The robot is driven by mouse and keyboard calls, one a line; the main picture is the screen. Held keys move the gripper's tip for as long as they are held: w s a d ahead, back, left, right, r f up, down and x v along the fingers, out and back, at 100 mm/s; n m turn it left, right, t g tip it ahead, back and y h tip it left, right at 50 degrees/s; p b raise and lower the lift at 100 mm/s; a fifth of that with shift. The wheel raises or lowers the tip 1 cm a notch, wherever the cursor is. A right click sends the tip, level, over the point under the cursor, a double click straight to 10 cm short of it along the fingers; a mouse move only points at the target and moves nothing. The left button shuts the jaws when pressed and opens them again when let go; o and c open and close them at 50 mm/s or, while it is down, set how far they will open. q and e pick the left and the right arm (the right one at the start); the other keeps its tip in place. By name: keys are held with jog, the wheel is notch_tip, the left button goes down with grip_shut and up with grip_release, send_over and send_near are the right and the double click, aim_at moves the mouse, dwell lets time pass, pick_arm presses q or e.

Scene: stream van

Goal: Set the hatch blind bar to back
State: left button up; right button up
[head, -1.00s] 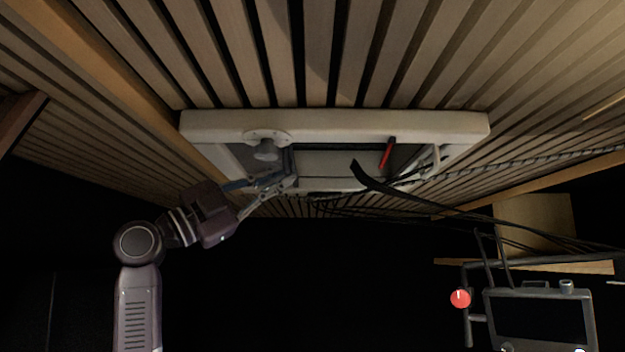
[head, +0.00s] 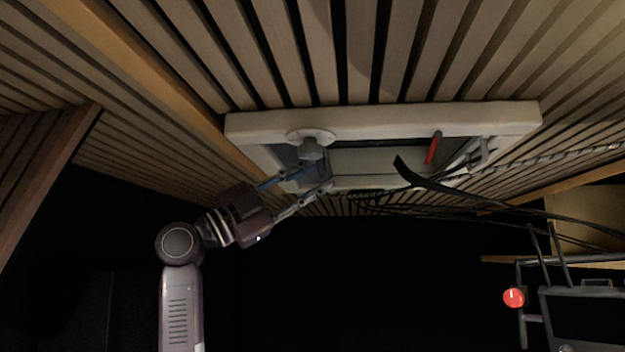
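The hatch is a pale rectangular frame (head: 380,118) in the slatted ceiling. A light grey panel (head: 375,160), which looks like the blind, covers part of its opening. The blind bar is hard to make out; a dark upright edge at the panel's left end lies by my fingertips. My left gripper (head: 321,174) reaches up from the lower left into the hatch opening. Its two fingers are spread, with the tips apart near that edge, just below a round grey knob (head: 312,148). Contact cannot be told. My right gripper is not in view.
A red handle (head: 433,148) and a grey latch (head: 484,152) sit at the hatch's right side. Black cables (head: 470,190) hang below it toward the right. A dark monitor (head: 585,318) and a red button (head: 513,297) stand at lower right. The area below the hatch is dark.

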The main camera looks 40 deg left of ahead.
pick_arm(q)
jog(key=v, duration=1.2)
